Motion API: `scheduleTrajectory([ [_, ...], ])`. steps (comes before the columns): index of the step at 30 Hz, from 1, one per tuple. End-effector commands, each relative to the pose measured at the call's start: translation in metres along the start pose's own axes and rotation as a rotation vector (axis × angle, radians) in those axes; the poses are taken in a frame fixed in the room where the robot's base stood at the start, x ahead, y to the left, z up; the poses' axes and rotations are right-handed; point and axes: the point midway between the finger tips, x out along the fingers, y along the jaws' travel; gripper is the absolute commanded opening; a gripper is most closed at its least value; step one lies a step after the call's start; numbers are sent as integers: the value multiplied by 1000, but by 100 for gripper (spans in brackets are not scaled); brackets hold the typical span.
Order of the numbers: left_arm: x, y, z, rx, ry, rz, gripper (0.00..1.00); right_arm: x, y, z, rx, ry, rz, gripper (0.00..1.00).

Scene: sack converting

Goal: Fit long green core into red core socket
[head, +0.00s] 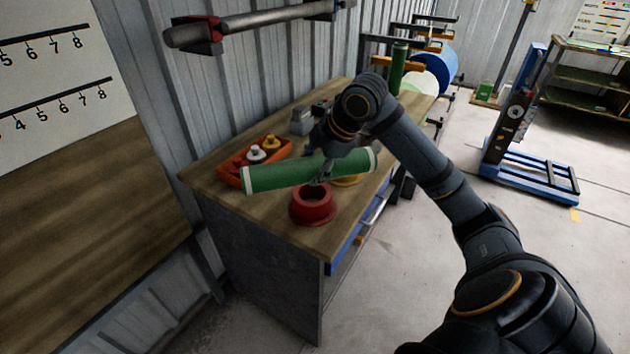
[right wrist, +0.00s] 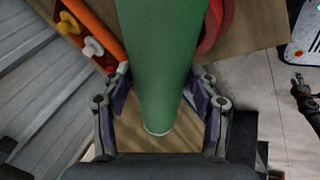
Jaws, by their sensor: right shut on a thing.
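The long green core (head: 280,174) has pale ends and is held lying roughly level above the workbench, across the picture. My right gripper (head: 322,172) is shut on it near its middle; the fingers also show on both sides of the core (right wrist: 165,60) in the right wrist view. The red core socket (head: 312,205), a round flanged ring, sits on the bench near its front edge, below the core and apart from it. Part of its rim (right wrist: 217,25) shows in the right wrist view. A small dark jointed part at that view's right edge may be my left gripper (right wrist: 299,82).
An orange tray (head: 236,180) with white and yellow pieces lies at the bench's left. A yellow ring (head: 347,181) sits behind the red socket, partly hidden. A grey device (head: 302,123) stands farther back. Another green core (head: 398,68) stands upright beyond. A wall-mounted bar (head: 260,24) hangs above.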

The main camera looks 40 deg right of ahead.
Motion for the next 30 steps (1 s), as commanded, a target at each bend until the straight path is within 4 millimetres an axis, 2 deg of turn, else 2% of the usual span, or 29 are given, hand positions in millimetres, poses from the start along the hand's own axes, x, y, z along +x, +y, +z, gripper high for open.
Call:
scheduleTrajectory([
  [2,0,0,0,0,0,0,40,1,0,1,-1,0,1,9],
  [5,5,0,0,0,0,0,40,13,1,12,1,-4,-1,9],
  [10,11,0,1,0,1,-1,40,34,-11,16,-2,-2,0,9],
  [27,12,0,1,0,1,-1,40,42,-15,18,-2,-1,1,9],
  [28,12,0,1,0,1,-1,40,42,-15,19,-2,-1,0,63],
  [30,12,0,1,0,1,-1,40,42,-15,18,-2,-1,0,73],
])
